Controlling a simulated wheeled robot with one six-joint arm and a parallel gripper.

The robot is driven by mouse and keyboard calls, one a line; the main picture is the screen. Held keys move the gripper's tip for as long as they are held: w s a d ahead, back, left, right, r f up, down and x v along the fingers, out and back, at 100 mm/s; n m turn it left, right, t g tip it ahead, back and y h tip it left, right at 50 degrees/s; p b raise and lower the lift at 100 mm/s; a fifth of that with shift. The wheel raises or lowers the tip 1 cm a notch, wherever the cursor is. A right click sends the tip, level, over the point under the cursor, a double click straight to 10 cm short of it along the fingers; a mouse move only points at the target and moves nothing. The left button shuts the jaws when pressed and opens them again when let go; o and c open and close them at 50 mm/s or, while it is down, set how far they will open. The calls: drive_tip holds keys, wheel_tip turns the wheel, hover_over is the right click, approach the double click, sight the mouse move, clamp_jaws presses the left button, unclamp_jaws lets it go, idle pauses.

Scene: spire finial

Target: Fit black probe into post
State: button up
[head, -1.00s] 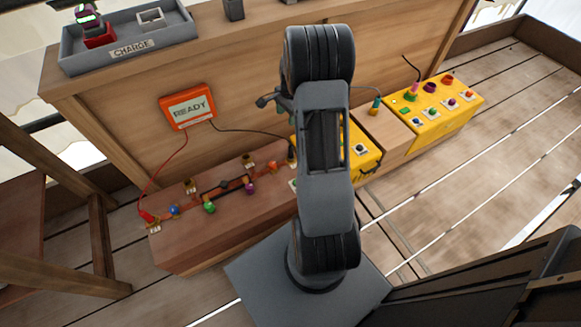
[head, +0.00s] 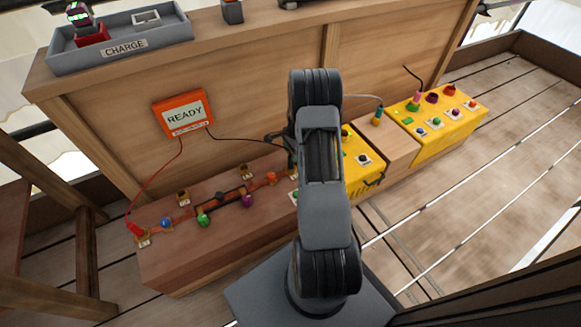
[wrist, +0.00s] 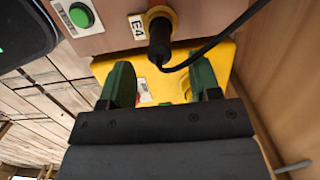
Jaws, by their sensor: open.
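The black probe (wrist: 159,42) shows in the wrist view as a dark cylinder with a black cable, standing at a yellow-ringed post (wrist: 150,14) beside an E4 label. How deep it sits cannot be told. My gripper (wrist: 162,88) is open and empty, its two green fingers apart, with the probe beyond the gap between them and not touched. In the head view only a dark part of my gripper (head: 283,145) shows left of my arm, which hides the probe. Other posts (head: 183,198) (head: 246,172) stand on the wooden bench (head: 185,260).
An orange READY box (head: 184,114) hangs on the wooden panel, with a red and a black cable. A red probe (head: 136,230) is at the bench's left end. Yellow control boxes (head: 440,122) stand right of my arm. A CHARGE tray (head: 120,48) is on top.

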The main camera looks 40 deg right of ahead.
sight(290, 160)
drive_tip(key=f+b, duration=0.2)
drive_tip(key=f, duration=0.1)
drive_tip(key=a+f, duration=0.1)
drive_tip(key=f, duration=0.1)
drive_tip(key=shift+w+b, duration=0.1)
drive_tip(key=shift+b, duration=0.3)
drive_tip(key=c, duration=1)
